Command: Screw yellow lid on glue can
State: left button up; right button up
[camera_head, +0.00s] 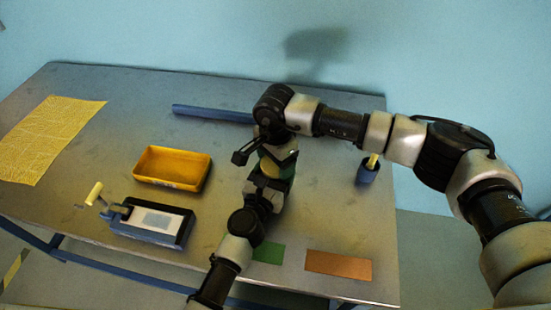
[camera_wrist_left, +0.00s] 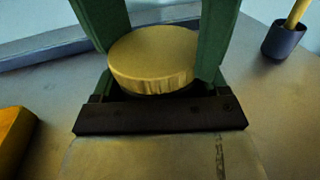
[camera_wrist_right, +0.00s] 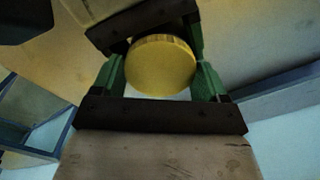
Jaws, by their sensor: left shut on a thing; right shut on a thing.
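The round yellow lid shows between green fingers in the left wrist view (camera_wrist_left: 155,58) and between my right fingers in the right wrist view (camera_wrist_right: 160,65). My right gripper (camera_head: 277,158) comes from above and is shut on the lid. My left gripper (camera_head: 270,181) comes from the near side, just under the right one, and appears shut on the glue can. The can is almost wholly hidden by the grippers, so I cannot tell how the lid sits on it.
A yellow tray (camera_head: 172,168) and a crank device (camera_head: 152,221) stand left of the grippers. A blue bar (camera_head: 212,113) lies behind. A dark cup (camera_head: 367,174) stands at right. Green (camera_head: 268,253) and brown (camera_head: 338,265) patches lie near the front edge. A patterned yellow sheet (camera_head: 48,139) lies far left.

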jog(key=o, duration=1)
jog(key=shift+r, duration=0.1)
jog(key=shift+r, duration=2.2)
jog(key=shift+c, duration=0.3)
notch_tip(320, 180, up, 4)
jog(key=n, duration=0.3)
jog(key=shift+f, duration=0.25)
